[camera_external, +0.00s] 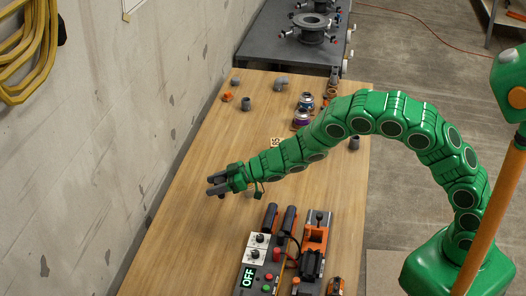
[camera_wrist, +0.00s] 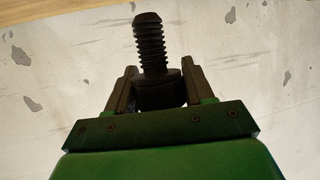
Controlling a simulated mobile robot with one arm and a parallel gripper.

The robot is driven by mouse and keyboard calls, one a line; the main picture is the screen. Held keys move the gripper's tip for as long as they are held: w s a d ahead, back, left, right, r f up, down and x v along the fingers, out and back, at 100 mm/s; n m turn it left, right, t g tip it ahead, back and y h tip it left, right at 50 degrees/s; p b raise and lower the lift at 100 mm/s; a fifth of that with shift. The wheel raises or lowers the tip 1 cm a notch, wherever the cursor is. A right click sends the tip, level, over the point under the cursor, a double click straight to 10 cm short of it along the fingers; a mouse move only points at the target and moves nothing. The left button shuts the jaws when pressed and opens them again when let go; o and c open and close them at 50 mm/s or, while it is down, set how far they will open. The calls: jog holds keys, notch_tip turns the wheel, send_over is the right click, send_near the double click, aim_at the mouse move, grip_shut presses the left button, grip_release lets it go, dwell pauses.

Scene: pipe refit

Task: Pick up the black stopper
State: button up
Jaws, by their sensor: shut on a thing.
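The black stopper (camera_wrist: 151,42), with a ribbed stem and a wider collar, shows in the wrist view. My gripper (camera_wrist: 153,90) is shut on its collar, one dark finger on each side, and the ribbed stem points away from my palm. In the external view my gripper (camera_external: 214,186) is at the end of my green arm, over the left part of the wooden table near the wall. The stopper is too small and dark to make out clearly there.
The wooden table (camera_external: 185,205) holds a control panel reading OFF (camera_external: 249,278) and an orange-and-black device (camera_external: 313,250) at the front. Grey fittings (camera_external: 246,104) and valve-like parts stand farther back. A dark table (camera_external: 270,45) with flanged pipework is behind. The concrete wall (camera_external: 140,110) borders the left.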

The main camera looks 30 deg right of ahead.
jog(key=s+d+r, duration=0.3)
jog(key=s+d, duration=0.2)
jog(key=s, duration=0.1)
jog(key=shift+s+r, duration=0.25)
jog(key=shift+r, duration=0.05)
